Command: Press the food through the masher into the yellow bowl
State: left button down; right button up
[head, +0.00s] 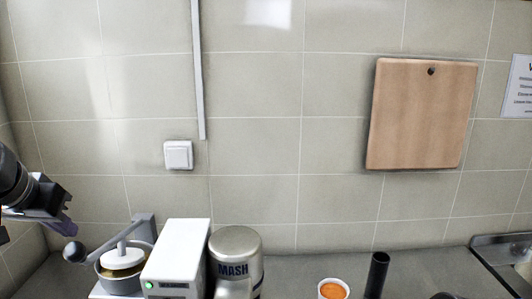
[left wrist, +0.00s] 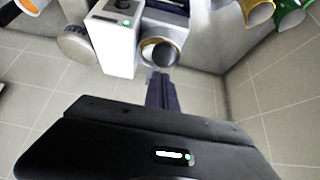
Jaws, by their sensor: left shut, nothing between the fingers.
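The masher (head: 122,281) stands at the lower left of the head view, a round pot with a white pusher and a lever ending in a dark ball knob (head: 74,253). The knob also shows in the left wrist view (left wrist: 160,53), in front of the pot. My left gripper (head: 66,228) is shut and empty, above and left of the knob and apart from it. Its fingers also show in the left wrist view (left wrist: 161,92). A yellow vessel (left wrist: 258,13), perhaps the yellow bowl, is cut off at the top right there. My right gripper is not in view.
A white box with a green light (head: 176,259) and a silver canister marked MASH (head: 236,257) stand right of the masher. A white cup of orange food (head: 333,290) and a black cylinder (head: 376,275) stand farther right. A green vessel (left wrist: 291,16) is beside the yellow one.

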aim_at(69, 250)
pick_arm(q)
jog(key=shift+f, duration=0.25)
dwell(0.4)
jog(key=shift+f+b, duration=2.4)
jog(key=shift+f, duration=0.25)
jog(key=shift+f+b, duration=2.05)
jog(key=shift+f, duration=0.45)
dwell(2.2)
